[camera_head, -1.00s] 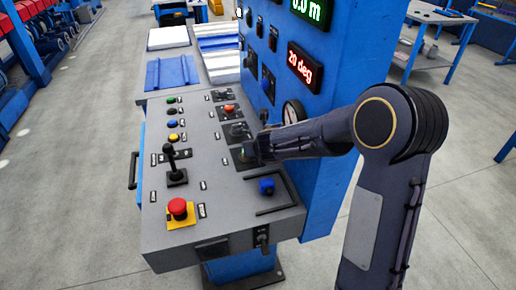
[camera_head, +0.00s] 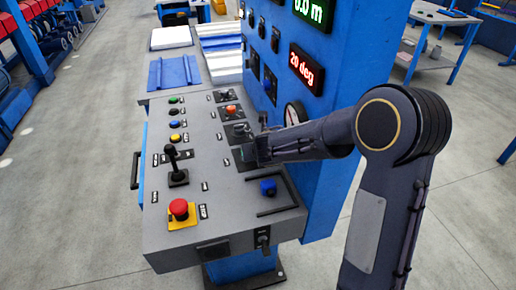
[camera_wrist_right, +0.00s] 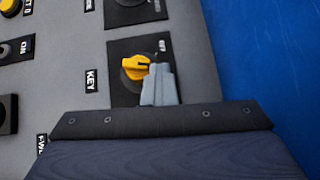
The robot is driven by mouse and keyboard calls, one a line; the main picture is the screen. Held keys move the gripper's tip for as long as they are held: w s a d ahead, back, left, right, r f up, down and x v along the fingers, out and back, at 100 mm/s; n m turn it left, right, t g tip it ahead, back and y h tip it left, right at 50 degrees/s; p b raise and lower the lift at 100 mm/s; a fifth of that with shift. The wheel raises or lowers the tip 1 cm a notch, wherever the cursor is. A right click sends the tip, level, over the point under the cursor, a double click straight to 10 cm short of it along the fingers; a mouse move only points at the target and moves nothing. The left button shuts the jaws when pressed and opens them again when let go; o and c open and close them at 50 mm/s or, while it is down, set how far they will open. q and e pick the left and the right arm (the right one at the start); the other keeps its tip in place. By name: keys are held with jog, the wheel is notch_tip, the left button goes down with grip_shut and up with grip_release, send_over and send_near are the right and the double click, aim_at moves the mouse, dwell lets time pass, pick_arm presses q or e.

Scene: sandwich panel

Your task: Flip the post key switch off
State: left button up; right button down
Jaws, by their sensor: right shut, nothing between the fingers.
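The key switch (camera_wrist_right: 134,68) is a yellow knob on a black plate, beside a KEY label in the right wrist view. A marking that looks like OFF shows at the plate's upper right. The knob's bar lies roughly crosswise, its right end against or just beside the grey fingertips. My right gripper (camera_wrist_right: 158,84) is shut and empty at the knob's right side; whether it touches cannot be told. In the head view my right gripper (camera_head: 247,154) is low over the console's right-hand column of switches and hides the knob. My left gripper is not in view.
The sloping grey console (camera_head: 218,220) carries a red emergency button (camera_head: 179,208), a black joystick (camera_head: 175,165) and a blue knob (camera_head: 268,187). A blue upright panel (camera_head: 345,70) with displays and a gauge rises close beside my right arm.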

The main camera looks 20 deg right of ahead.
jog(key=v, duration=0.3)
jog(key=p+v, duration=0.1)
jog(key=v, duration=0.1)
jog(key=shift+w+a+r, duration=0.2)
jog(key=shift+a+r, duration=0.2)
jog(key=shift+r, duration=0.15)
jog(key=shift+s+d+r, duration=0.25)
jog(key=shift+s+r, duration=0.1)
jog(key=shift+s, duration=0.25)
jog(key=s+a+r+m+g+h+p, duration=0.1)
jog(key=s+a+m+g+h+p, duration=0.1)
jog(key=a+m+h, duration=0.3)
jog(key=s+a+m+g, duration=0.1)
jog(key=a+m, duration=0.2)
jog(key=a, duration=0.4)
jog(key=shift+r+h, duration=0.2)
jog(key=shift+h, duration=0.1)
